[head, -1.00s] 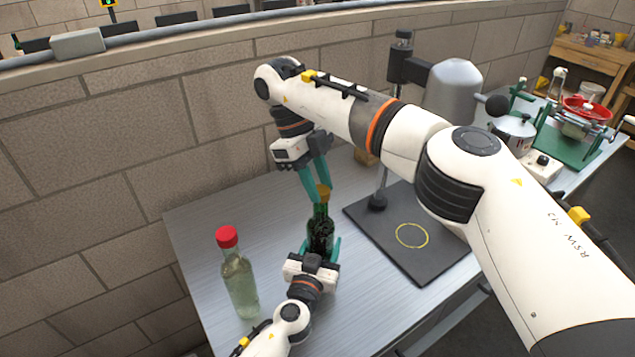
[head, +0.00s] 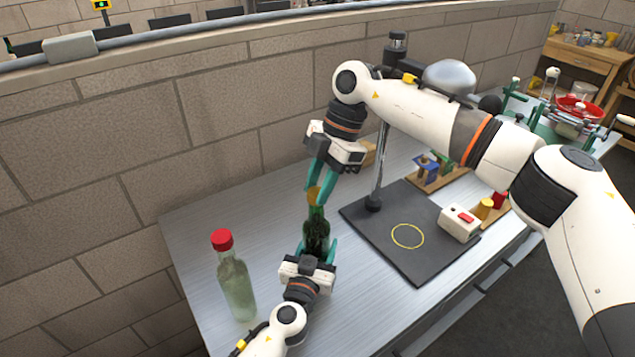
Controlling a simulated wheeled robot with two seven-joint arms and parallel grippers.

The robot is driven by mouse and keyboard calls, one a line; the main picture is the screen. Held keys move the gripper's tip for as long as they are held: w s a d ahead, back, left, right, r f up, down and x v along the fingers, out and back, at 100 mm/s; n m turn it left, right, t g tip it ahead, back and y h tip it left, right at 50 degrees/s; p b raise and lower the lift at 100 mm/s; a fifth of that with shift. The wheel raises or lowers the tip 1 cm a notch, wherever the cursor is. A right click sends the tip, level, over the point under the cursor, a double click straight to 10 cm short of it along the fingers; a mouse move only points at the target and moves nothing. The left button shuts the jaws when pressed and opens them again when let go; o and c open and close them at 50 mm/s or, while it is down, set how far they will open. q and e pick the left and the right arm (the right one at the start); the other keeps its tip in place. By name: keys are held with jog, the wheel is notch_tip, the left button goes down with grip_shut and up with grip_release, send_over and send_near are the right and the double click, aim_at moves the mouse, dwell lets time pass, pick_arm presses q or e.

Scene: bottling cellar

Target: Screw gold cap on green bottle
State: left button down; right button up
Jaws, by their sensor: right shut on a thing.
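The green bottle (head: 316,232) stands upright on the grey table, dark green with a narrow neck. My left gripper (head: 318,250) comes in from the front with its teal fingers around the bottle's lower body, shut on it. The gold cap (head: 314,194) is at the mouth of the bottle. My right gripper (head: 315,190) reaches down from above, tilted, with its teal fingers shut on the cap. The cap looks in line with the neck and touching it; the fingers partly hide it, so I cannot tell how far it is seated.
A clear bottle with a red cap (head: 235,278) stands to the left of my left gripper. A dark board with a yellow ring (head: 440,268) and a post lies to the right, with a white box with a red button (head: 460,223) on it.

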jog(key=m, duration=0.1)
jog(key=m+t, duration=0.1)
jog(key=m, duration=0.1)
jog(key=m+t, duration=0.1)
jog(key=m, duration=0.1)
jog(key=shift+s+d+y, duration=0.1)
jog(key=shift+d+y, duration=0.15)
jog(key=shift+y, duration=0.15)
jog(key=m+t, duration=0.1)
jog(key=m, duration=0.1)
jog(key=m+t, duration=0.1)
jog(key=m, duration=0.2)
jog(key=shift+s, duration=0.15)
jog(key=o, duration=0.9)
jog(key=shift+a, duration=0.1)
jog(key=shift+s+r, duration=0.1)
jog(key=shift+r, duration=2.15)
jog(key=shift+c, duration=0.2)
